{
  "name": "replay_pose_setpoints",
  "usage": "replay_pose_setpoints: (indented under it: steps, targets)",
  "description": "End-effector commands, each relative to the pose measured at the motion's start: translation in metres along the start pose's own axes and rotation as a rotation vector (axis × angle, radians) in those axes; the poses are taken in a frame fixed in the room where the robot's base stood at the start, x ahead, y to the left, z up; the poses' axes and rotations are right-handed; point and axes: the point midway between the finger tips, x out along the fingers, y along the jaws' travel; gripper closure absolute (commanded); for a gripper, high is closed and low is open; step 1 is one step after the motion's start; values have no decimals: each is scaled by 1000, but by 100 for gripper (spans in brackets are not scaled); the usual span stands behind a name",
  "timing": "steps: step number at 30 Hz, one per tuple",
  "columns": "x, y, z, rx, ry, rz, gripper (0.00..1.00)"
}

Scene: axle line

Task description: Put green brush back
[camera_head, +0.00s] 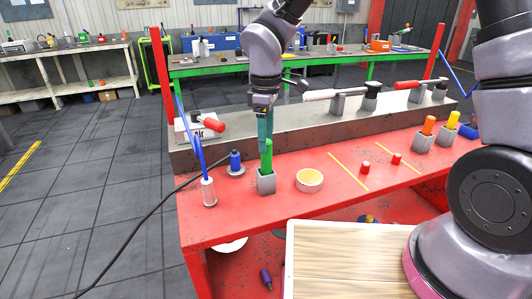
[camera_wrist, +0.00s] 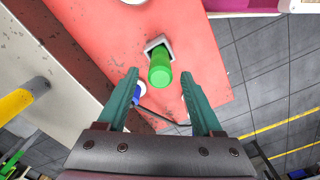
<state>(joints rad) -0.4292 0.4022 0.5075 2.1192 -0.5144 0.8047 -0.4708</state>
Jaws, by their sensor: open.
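The green brush (camera_head: 267,156) stands upright in a small grey square holder (camera_head: 265,184) near the left part of the red table. Only its green upper part shows; its lower end is hidden in the holder. In the wrist view the green brush (camera_wrist: 160,72) and the pale rim of its holder (camera_wrist: 157,42) appear ahead, between the spread fingers. My gripper (camera_head: 265,138) points down, close behind and above the brush in the head view. Its teal fingers are apart with nothing between them in grip, as the wrist view of my gripper (camera_wrist: 160,76) shows.
On the red table (camera_head: 320,200) are a blue-handled item (camera_head: 235,162), a clear cylinder (camera_head: 209,192) with a blue rod, a round yellow-topped tub (camera_head: 309,180), red pegs (camera_head: 365,167), and orange (camera_head: 429,125) and yellow (camera_head: 453,120) handles in holders. A grey beam (camera_head: 320,125) with clamps runs behind.

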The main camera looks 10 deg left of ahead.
Motion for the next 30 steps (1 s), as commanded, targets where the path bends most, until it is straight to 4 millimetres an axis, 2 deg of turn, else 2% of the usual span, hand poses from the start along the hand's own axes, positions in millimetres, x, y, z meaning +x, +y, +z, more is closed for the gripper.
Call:
replay_pose_setpoints:
  steps: [3,7,16,19,23,30]
  targets:
    - [-25,1,0,1,3,4,33]
    - [-43,1,0,1,2,3,33]
    - [-54,0,0,1,0,0,33]
    - [-60,5,6,32,4,12,33]
    - [-82,21,33,166,24,50,33]
    - [-144,50,118,592,122,142,33]
